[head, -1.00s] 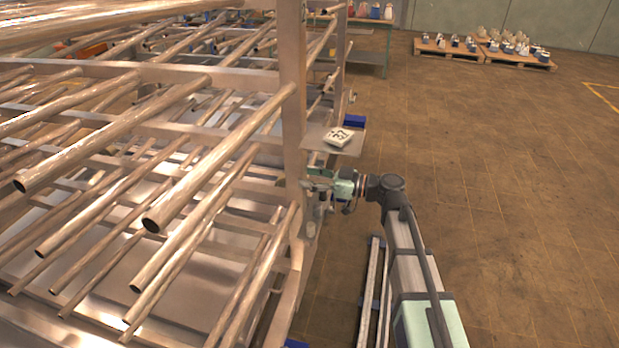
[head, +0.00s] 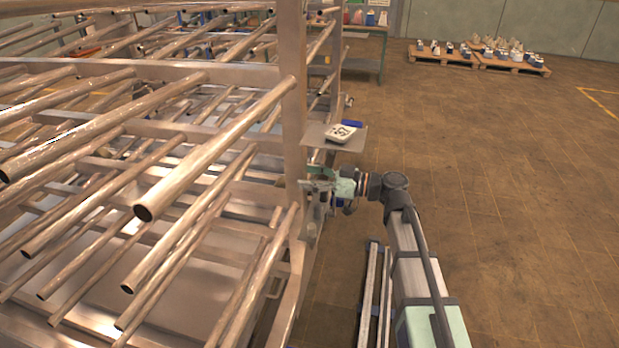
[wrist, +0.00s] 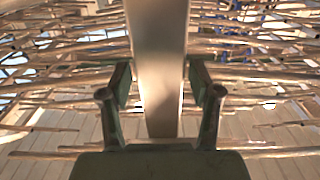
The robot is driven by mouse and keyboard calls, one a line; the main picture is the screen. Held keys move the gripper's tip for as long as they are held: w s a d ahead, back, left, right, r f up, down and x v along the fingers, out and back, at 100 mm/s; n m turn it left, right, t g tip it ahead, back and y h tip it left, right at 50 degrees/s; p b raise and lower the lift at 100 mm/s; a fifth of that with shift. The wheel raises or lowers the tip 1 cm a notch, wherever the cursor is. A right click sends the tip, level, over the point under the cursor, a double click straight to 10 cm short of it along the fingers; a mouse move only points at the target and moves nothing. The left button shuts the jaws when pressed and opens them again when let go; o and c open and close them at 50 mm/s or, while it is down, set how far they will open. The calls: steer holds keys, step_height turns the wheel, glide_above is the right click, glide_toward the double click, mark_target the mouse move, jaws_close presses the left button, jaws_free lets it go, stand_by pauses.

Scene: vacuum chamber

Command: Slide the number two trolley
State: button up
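A metal trolley rack (head: 292,110) carries several long tubes and fills the left half of the head view. Its upright post stands at the near right corner. My gripper (head: 322,186) is at this post, below a small flat shelf. In the wrist view the post (wrist: 160,60) runs between the two fingers of my gripper (wrist: 160,88), with a finger pad close against each side. The gripper looks shut on it, though the exact contact is hard to see. I cannot read a trolley number.
A white marked block (head: 341,134) lies on the small shelf (head: 356,141). A green-framed table (head: 379,60) stands behind the trolley. Pallets (head: 512,66) with several items are at the far right. The brown floor (head: 500,190) on the right is clear.

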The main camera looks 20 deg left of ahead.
stand_by(0.3)
steer(key=d, duration=1.2)
steer(key=shift+w, duration=0.35)
